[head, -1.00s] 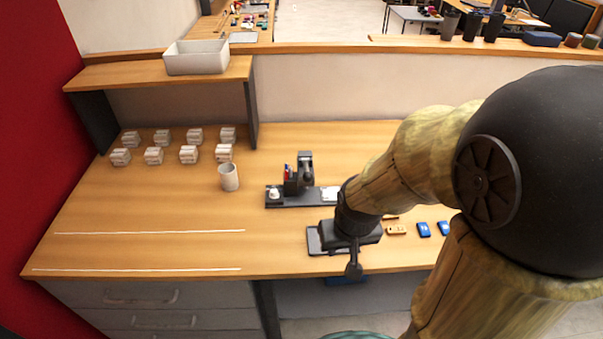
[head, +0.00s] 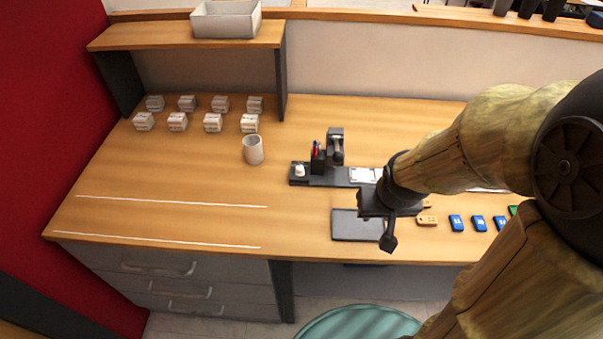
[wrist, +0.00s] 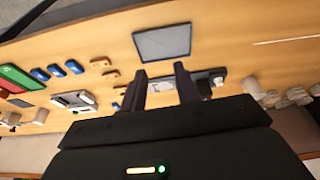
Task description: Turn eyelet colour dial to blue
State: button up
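The laser marker (head: 335,150) is a dark upright device on a long black base (head: 325,181) near the middle of the bench. A white knob (head: 299,170) stands at the left end of the base and may be the dial; its colour marks are too small to read. My gripper (head: 388,240) is in front of the base, above the right side of a dark flat pad (head: 352,228). In the wrist view my gripper (wrist: 160,72) has its two fingers apart with nothing between them. The base and a white knob (wrist: 219,82) show partly behind the right finger.
A white cup (head: 253,150) stands left of the marker. Several white boxes (head: 212,122) stand in rows below the shelf (head: 180,36). Orange tags (head: 427,221) and blue tags (head: 478,223) lie right of my gripper. The bench's left front is clear.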

jog(key=w+a+f+n+t+y+b, duration=0.4)
jog(key=w+a+f+t+b, duration=0.4)
jog(key=b, duration=1.1)
jog(key=w+a+t, duration=0.1)
jog(key=w+a, duration=0.1)
jog(key=a, duration=0.1)
jog(key=shift+y+b, duration=0.35)
jog(key=shift+y, duration=0.05)
jog(key=shift+w, duration=0.25)
jog(key=p, duration=0.8)
send_near(300, 168)
jog(key=p+x, duration=0.1)
jog(key=x, duration=0.7)
jog(key=shift+w+a+f, duration=0.15)
jog(key=shift+w, duration=0.15)
